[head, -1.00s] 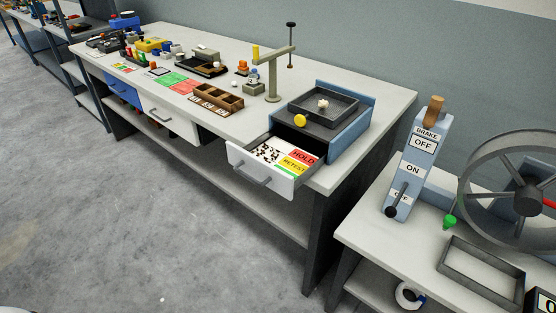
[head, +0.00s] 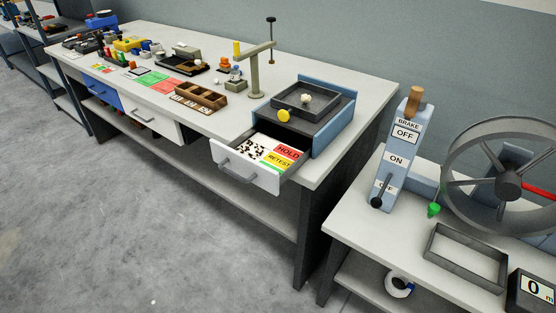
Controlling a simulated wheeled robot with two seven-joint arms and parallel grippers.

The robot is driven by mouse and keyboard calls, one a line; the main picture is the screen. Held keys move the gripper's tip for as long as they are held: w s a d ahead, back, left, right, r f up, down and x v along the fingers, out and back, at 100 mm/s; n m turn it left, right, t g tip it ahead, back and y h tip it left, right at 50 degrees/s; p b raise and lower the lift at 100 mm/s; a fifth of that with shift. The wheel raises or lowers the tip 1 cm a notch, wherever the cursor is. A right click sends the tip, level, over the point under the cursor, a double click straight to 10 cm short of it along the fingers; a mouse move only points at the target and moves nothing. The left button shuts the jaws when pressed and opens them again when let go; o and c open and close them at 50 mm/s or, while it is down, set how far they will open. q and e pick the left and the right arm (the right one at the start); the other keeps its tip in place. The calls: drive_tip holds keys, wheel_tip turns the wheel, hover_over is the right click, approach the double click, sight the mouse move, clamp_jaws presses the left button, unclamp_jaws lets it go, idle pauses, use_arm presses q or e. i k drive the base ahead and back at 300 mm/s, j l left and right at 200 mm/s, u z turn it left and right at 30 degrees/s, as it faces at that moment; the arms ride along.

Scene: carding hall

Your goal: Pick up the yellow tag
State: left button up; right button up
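The yellow tag, lettered RETEST (head: 279,161), lies in the open white drawer (head: 240,172) at the right end of the long bench. A red tag lettered HOLD (head: 289,150) lies just behind it, and a green strip (head: 269,171) shows at its front. A black-and-white speckled patch (head: 252,148) is to its left in the drawer. Neither of my grippers is in view.
A blue-sided box with a grey tray (head: 307,98) on top and a yellow knob stands above the drawer. The long bench (head: 360,85) holds many small items. A side table (head: 390,243) with a brake lever (head: 400,150) and wheel stands right. The floor (head: 130,220) in front is clear.

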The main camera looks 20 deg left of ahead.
sight(115, 56)
drive_tip(key=i+j, duration=0.2)
drive_tip(key=j, duration=0.5)
drive_tip(key=i+j+u, duration=0.1)
drive_tip(key=j, duration=0.6)
drive_tip(key=i+j, duration=0.35)
drive_tip(key=j, duration=0.35)
drive_tip(key=i+j, duration=0.2)
drive_tip(key=j, duration=0.5)
drive_tip(key=i+j+u, duration=0.1)
drive_tip(key=i+j, duration=0.15)
drive_tip(key=j, duration=0.45)
drive_tip(key=i+j, duration=0.25)
drive_tip(key=j, duration=0.45)
drive_tip(key=i+j+u, duration=0.1)
drive_tip(key=i+j, duration=0.15)
drive_tip(key=j, duration=0.4)
drive_tip(key=i+j, duration=0.3)
drive_tip(key=j, duration=0.35)
